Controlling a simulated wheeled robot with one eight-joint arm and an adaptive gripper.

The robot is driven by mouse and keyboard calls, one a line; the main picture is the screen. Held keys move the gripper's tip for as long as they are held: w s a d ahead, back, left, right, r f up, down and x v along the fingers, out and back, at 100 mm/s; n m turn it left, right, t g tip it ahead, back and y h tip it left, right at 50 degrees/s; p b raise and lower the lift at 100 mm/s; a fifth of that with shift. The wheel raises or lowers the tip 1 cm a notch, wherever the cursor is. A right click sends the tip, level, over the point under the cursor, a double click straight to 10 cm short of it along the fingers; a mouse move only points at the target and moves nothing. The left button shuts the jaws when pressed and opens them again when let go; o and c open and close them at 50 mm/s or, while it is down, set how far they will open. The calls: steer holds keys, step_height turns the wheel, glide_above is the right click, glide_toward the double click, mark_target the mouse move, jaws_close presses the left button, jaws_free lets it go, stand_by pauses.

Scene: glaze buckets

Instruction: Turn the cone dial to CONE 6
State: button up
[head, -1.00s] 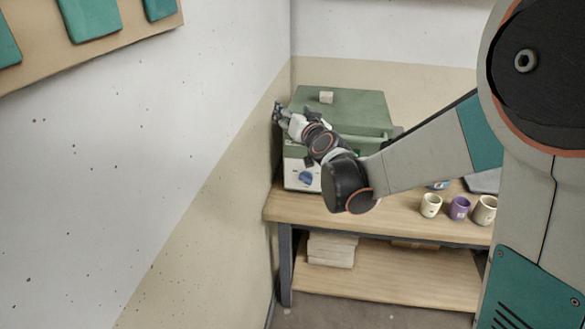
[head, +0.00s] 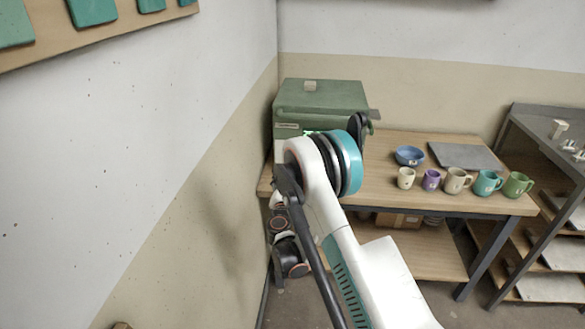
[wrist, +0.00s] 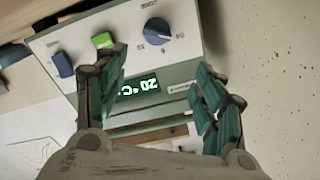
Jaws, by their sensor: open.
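The kiln (head: 320,100) is a green box with a pale front panel, standing on the wooden table in the corner. In the wrist view its control panel (wrist: 125,22) appears upside down. The round blue cone dial (wrist: 157,32) has a pale pointer line, but its markings are too small to read surely. My gripper (wrist: 161,62) is open and empty, its fingers apart in front of the panel. The dial shows between and beyond the fingertips, apparently untouched. In the head view my arm hides the dial and the gripper.
Several mugs, a blue bowl (head: 410,156) and a grey slab (head: 465,156) are on the table (head: 385,150). A wall stands close on the left.

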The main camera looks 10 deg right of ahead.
steer(key=b+x, duration=0.1)
steer(key=x, duration=0.3)
steer(key=b+x, duration=0.1)
steer(key=x, duration=0.4)
steer(key=f+b+x, duration=0.1)
steer(key=b+x, duration=0.1)
steer(key=x, duration=0.2)
steer(key=shift+w+d, duration=0.15)
steer(key=shift+d, duration=0.15)
steer(key=c, duration=1.1)
